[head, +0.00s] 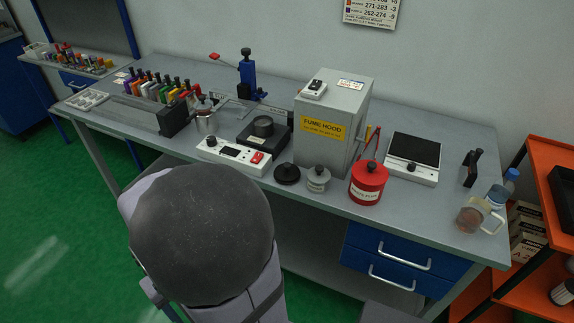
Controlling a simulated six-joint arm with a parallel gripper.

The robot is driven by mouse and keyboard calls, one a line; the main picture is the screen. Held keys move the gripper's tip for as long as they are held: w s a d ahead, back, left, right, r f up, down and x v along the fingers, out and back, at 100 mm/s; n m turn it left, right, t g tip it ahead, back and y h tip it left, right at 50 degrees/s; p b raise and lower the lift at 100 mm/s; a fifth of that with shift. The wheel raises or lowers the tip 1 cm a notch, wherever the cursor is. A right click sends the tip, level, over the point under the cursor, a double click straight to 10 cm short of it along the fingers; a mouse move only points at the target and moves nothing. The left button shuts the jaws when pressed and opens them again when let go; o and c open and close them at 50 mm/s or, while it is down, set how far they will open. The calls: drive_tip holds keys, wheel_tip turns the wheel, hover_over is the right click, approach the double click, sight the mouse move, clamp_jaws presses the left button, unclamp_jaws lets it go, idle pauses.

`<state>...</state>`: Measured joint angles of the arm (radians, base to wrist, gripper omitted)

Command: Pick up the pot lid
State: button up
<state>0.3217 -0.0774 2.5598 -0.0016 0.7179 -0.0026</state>
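A dark round lid with a small knob on top, which looks like the pot lid (286,174), lies on the grey bench near its front edge. A grey lidded can (318,180) stands just right of the lid, and a red lidded can (367,184) stands further right. My own arm fills the lower middle of the view, with a large dark rounded joint in front of the bench. My gripper's fingers do not show.
A grey fume hood box (329,126) stands behind the cans. A white control unit (234,155) is left of the lid. A scale (414,157), a glass mug (476,215) and a bottle (499,193) are at the right. The front strip of the bench (425,210) right of the red can is clear.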

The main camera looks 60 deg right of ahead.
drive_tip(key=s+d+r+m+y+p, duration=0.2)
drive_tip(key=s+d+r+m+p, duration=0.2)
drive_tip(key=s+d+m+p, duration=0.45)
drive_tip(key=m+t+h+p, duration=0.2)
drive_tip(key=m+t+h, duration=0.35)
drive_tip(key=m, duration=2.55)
approach(288, 167)
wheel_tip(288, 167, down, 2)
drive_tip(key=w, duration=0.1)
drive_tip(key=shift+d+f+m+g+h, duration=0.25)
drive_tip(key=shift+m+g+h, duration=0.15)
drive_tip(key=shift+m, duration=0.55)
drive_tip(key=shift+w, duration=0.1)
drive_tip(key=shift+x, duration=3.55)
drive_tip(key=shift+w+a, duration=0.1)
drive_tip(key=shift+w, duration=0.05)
